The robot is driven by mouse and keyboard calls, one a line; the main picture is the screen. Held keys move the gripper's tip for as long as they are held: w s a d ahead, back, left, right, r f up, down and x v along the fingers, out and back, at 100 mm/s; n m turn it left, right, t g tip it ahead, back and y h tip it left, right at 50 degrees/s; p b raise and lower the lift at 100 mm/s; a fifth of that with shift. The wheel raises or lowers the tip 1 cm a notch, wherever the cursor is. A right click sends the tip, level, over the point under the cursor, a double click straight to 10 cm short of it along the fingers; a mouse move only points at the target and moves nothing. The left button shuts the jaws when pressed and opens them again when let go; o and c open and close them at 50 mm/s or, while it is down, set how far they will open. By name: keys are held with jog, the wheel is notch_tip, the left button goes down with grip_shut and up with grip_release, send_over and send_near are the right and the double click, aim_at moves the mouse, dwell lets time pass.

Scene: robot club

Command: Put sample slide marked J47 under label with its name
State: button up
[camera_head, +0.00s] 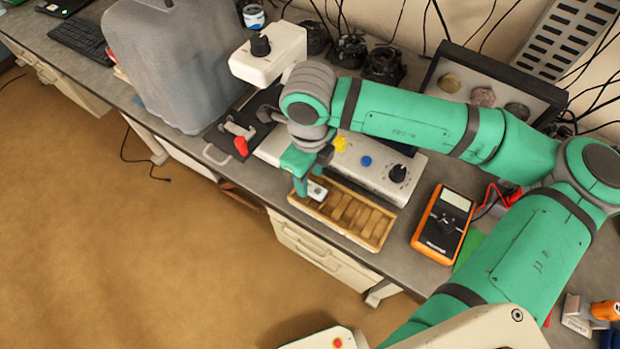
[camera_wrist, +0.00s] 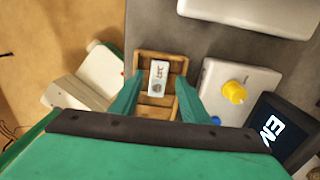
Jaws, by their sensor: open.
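A small white sample slide (camera_wrist: 158,78) with dark marks lies at the wooden slotted tray (camera_wrist: 175,57), between my open fingers in the wrist view. Its printed mark is too small and turned to read surely. In the head view the slide (camera_head: 317,191) shows at the left end of the tray (camera_head: 375,241), just below my gripper (camera_head: 308,186). My gripper, open, also shows in the wrist view (camera_wrist: 157,100), with one finger on each side of the slide. The other tray compartments look empty in the head view. I cannot make out any name label.
A white control box with a yellow knob (camera_head: 340,143) and blue button stands right behind the tray. An orange multimeter (camera_head: 443,224) lies to the right. A red-handled device (camera_head: 237,138) and a large grey covered object (camera_head: 170,62) are to the left. The bench's front edge is close to the tray.

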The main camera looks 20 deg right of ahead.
aim_at(310, 186)
notch_tip(310, 186, up, 10)
dwell(0.4)
jog(key=shift+s, duration=0.1)
dwell(0.4)
